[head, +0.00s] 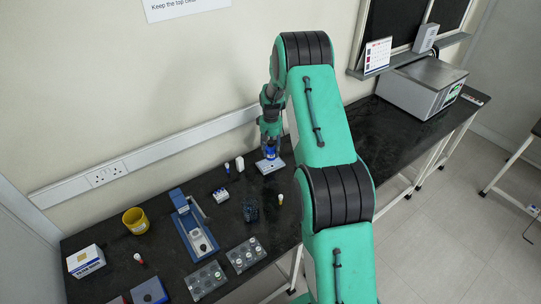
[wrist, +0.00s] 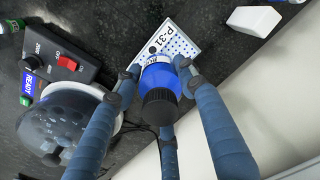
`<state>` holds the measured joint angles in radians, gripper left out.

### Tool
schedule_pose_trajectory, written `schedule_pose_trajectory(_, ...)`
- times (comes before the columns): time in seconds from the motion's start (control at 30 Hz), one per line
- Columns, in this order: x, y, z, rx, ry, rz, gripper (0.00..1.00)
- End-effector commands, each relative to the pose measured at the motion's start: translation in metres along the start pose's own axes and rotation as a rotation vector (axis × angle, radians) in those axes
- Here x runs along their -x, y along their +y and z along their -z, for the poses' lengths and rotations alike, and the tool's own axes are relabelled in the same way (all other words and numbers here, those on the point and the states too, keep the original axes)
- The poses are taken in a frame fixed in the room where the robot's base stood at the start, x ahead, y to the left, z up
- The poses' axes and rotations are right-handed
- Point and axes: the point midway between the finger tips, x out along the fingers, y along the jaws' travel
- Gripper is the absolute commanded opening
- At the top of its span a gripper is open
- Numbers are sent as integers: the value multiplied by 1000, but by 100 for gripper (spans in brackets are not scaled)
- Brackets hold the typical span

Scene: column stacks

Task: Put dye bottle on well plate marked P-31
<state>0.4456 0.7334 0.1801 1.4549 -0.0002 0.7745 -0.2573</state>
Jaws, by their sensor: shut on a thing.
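My gripper (head: 270,128) is shut on the dye bottle, a blue bottle (wrist: 160,80) with a black cap. In the wrist view the fingers (wrist: 160,95) close around the bottle's sides. The white well plate marked P-31 (wrist: 178,38), with blue wells, lies under and just beyond the bottle. In the head view the blue bottle (head: 270,153) is upright over the pale plate (head: 265,169) near the wall. I cannot tell whether its base touches the plate; the bottle hides part of the plate.
A white block (wrist: 253,20) lies beside the plate. A dark device with a red switch (wrist: 67,62) and a domed round part is on the other side. A yellow cup (head: 135,221), a blue-grey instrument (head: 192,230) and well trays (head: 205,281) stand left on the black bench (head: 160,200).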

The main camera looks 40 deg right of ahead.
Motion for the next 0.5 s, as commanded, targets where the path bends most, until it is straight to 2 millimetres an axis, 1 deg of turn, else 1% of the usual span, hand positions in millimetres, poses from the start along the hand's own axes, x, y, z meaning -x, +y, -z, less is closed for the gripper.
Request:
schedule_pose_trajectory(0.03, 0, 1, 4, 0, 2, -1, 9)
schedule_pose_trajectory(0.1, 0, 2, 7, 0, 2, -1, 9)
schedule_pose_trajectory(0.5, -1, 2, 8, 0, 1, 0, 9)
